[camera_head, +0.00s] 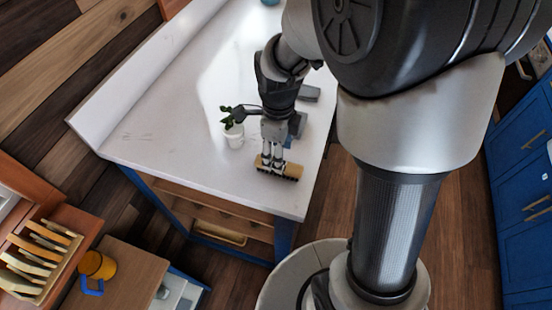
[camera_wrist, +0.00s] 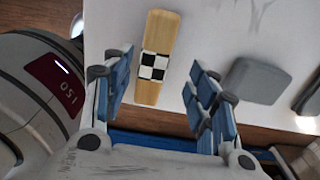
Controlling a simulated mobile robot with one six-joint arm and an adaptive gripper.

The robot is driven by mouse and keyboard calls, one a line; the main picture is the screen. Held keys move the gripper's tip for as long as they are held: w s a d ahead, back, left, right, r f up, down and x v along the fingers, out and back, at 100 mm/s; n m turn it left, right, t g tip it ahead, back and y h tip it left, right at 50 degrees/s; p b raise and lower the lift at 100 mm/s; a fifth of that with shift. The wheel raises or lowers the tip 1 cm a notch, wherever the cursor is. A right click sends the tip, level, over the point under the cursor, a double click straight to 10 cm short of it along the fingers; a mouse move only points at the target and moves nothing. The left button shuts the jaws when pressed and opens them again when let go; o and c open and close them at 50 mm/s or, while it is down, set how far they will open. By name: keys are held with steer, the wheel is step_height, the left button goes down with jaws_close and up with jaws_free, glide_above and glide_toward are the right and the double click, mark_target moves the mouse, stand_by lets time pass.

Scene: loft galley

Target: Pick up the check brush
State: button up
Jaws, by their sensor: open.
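The check brush (camera_head: 285,168) has a light wooden back and dark bristles below, and it lies near the front edge of the white counter. In the wrist view the check brush (camera_wrist: 152,40) is long and upright in the picture, with a black-and-white checkered band across it. My gripper (camera_head: 271,158) points down right over the brush. In the wrist view my gripper (camera_wrist: 162,82) is open, with one blue-padded finger on each side of the brush and visible gaps. I cannot tell how far the fingertips are above the counter.
A small plant in a white pot (camera_head: 233,136) stands just left of my gripper. A grey block (camera_wrist: 258,81) lies right of the brush in the wrist view. Another grey item (camera_head: 309,93) lies farther back. The counter's left side is mostly clear.

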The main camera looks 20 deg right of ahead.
steer(key=shift+s+f+b, duration=0.25)
steer(key=shift+f+b, duration=0.2)
steer(key=shift+f, duration=0.95)
steer(key=shift+s+f+b, duration=0.2)
steer(key=shift+f+b, duration=0.2)
steer(key=shift+f, duration=0.95)
steer(key=shift+c, duration=0.3)
steer(key=shift+r, duration=0.1)
jaws_close()
step_height(320, 180, up, 20)
steer(key=p, duration=0.5)
